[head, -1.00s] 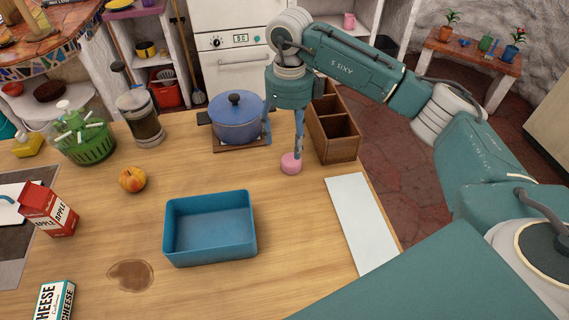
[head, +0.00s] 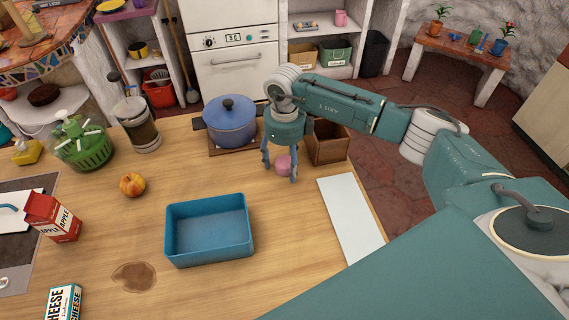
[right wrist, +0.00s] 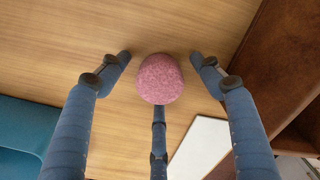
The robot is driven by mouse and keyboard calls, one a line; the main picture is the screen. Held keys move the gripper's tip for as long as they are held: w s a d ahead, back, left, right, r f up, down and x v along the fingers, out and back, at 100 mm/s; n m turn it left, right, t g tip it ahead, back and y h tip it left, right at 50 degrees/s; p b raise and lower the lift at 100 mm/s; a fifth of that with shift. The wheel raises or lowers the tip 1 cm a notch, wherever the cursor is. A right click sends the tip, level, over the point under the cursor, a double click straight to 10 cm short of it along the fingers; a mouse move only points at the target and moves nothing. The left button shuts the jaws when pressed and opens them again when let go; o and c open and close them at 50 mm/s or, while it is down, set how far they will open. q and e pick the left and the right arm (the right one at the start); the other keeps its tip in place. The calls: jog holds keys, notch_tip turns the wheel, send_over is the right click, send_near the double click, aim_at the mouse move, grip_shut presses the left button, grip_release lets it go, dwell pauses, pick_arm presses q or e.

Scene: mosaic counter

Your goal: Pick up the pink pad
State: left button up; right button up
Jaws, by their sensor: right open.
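The pink pad (head: 283,165) is a small, rounded pink piece on the wooden counter, partly hidden by my right gripper's fingers in the head view. In the right wrist view the pad (right wrist: 160,79) shows a speckled pink top. My right gripper (head: 280,174) points down over it. Its fingers (right wrist: 160,72) are spread around the pad, two at the sides and one behind, with visible gaps at the sides. Whether the rear finger touches the pad I cannot tell. My left gripper is not in view.
A brown wooden box (head: 328,146) stands close to the right of the pad, and a blue pot (head: 229,125) to its left. A blue tray (head: 209,259) and a pale flat board (head: 351,220) lie nearer. Bare counter lies between them.

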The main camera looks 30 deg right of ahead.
aim_at(284, 161)
jog(key=c, duration=1)
jog(key=shift+r, duration=0.15)
jog(key=shift+w+r, duration=0.1)
jog(key=shift+r, duration=0.2)
jog(key=shift+r+b, duration=2.45)
jog(key=shift+r, duration=7.15)
